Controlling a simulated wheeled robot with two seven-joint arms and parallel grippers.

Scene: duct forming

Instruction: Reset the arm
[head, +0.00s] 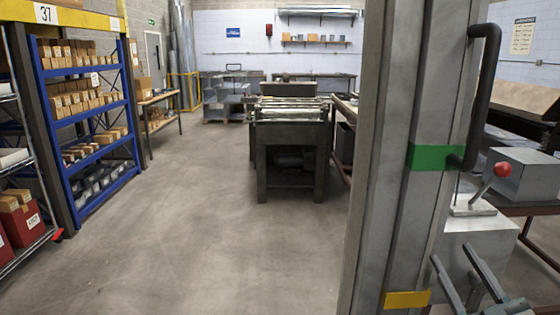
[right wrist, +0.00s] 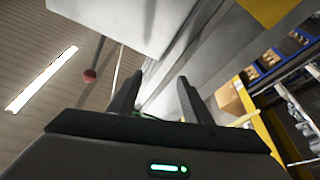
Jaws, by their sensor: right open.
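My right gripper (head: 452,254) is at the lower right of the head view, beside the tall grey metal post or door (head: 400,150). Its two fingers point up and stand apart, with nothing between them. The right wrist view also shows the fingers (right wrist: 159,78) apart and empty, with a pale surface and a grey panel beyond them. A lever with a red knob (head: 502,169) stands above and to the right of the gripper; the knob also shows in the wrist view (right wrist: 89,76), left of the fingers. My left gripper is not in view.
The grey post carries a black handle (head: 483,95), a green band (head: 436,157) and a yellow band (head: 407,299), close to my right gripper. A grey box (head: 525,172) stands at the right. A blue shelf (head: 93,144) is at the left. The floor (head: 200,235) in front is clear.

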